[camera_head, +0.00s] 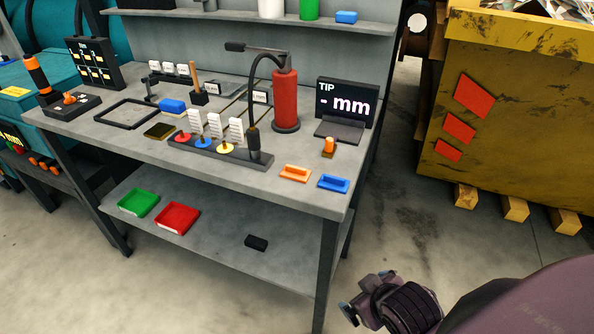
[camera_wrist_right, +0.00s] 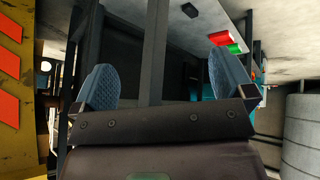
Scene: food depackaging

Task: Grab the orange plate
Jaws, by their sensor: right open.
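The orange plate (camera_head: 295,174) lies flat on the workbench top near its front right edge. It is a small orange piece with a raised bar across it. A similar blue plate (camera_head: 333,183) lies just to its right. My right gripper (camera_head: 352,311) is low in front of the bench's right end, well below and apart from the orange plate. In the right wrist view its two blue-padded fingers (camera_wrist_right: 160,85) are spread wide with nothing between them. The orange plate cannot be made out in that view. My left gripper does not show.
The workbench (camera_head: 220,172) carries a red cylinder (camera_head: 286,100), a small display (camera_head: 345,103) and a dark stand with coloured discs (camera_head: 215,147) near the plate. Green (camera_head: 138,202) and red (camera_head: 176,217) trays sit on the lower shelf. A yellow container (camera_head: 520,110) stands to the right, with open floor between.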

